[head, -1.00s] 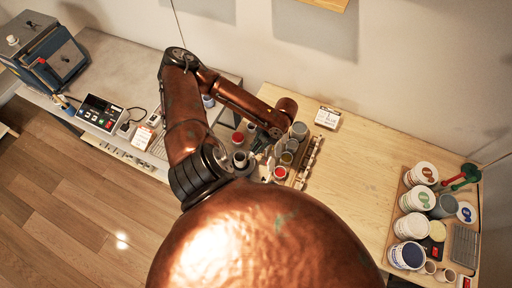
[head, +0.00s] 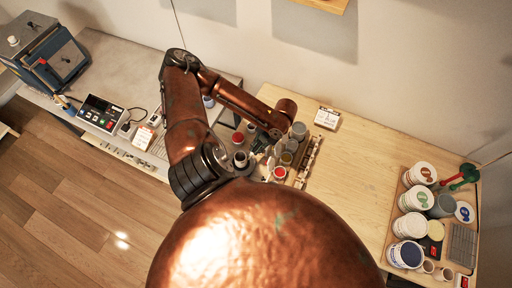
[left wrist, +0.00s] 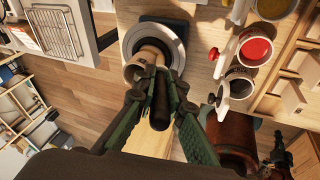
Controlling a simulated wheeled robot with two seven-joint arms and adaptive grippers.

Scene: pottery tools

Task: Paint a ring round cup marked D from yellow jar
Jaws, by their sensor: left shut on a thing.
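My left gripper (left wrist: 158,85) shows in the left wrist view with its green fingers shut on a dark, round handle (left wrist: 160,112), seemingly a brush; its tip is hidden. In the head view the gripper (head: 262,146) is small and partly covered by my arm. Just beyond the fingers, a pale tan cup (left wrist: 150,55) stands on a round grey wheel (left wrist: 178,42). The cup's letter is not readable, and I cannot tell whether the tool touches it. An open jar of ochre-yellow paint (left wrist: 274,8) is at upper right, apart from the gripper. My right gripper is not visible.
A red paint jar (left wrist: 255,49) and another jar (left wrist: 240,85) stand right of the wheel, close to the gripper. A wooden rack (head: 309,162) is beside the jars. A tray of tubs (head: 397,205) stands far right. Bare wood (head: 358,165) lies between.

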